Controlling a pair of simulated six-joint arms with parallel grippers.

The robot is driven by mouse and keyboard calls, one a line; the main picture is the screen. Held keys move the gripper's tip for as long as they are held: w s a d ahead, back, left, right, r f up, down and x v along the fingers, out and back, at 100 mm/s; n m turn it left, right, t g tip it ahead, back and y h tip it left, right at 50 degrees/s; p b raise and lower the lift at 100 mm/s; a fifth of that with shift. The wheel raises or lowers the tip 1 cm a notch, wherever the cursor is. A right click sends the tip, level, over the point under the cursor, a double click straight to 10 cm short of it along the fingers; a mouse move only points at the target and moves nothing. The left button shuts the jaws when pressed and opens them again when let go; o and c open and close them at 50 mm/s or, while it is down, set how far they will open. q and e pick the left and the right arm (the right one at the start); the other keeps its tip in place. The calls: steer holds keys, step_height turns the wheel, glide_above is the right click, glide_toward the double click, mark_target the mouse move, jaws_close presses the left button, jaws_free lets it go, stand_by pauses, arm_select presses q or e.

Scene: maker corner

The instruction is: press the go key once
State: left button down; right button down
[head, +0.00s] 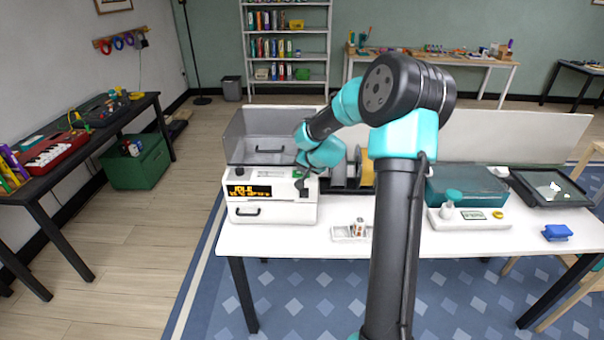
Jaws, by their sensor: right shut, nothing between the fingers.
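A white machine (272,213) with a raised clear lid stands on the left end of the white table. Its display (248,191) glows amber and reads IDLE on its top line. My right gripper (304,189) is shut and empty, pointing down at the right end of the machine's front panel, beside the display. A go key cannot be made out; the gripper covers that part of the panel. Whether the fingertips touch the panel cannot be told. My left gripper is not in view.
A small tray (349,233) lies right of the machine. Further right on the white table (450,243) are a teal box (466,188), a white device with a small display (472,216), a blue block (557,232) and a dark tablet (552,188).

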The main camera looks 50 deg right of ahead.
mark_target(303, 173)
steer(key=shift+f, duration=0.15)
stand_by(0.4)
steer(key=shift+r, duration=0.5)
steer(key=shift+r, duration=3)
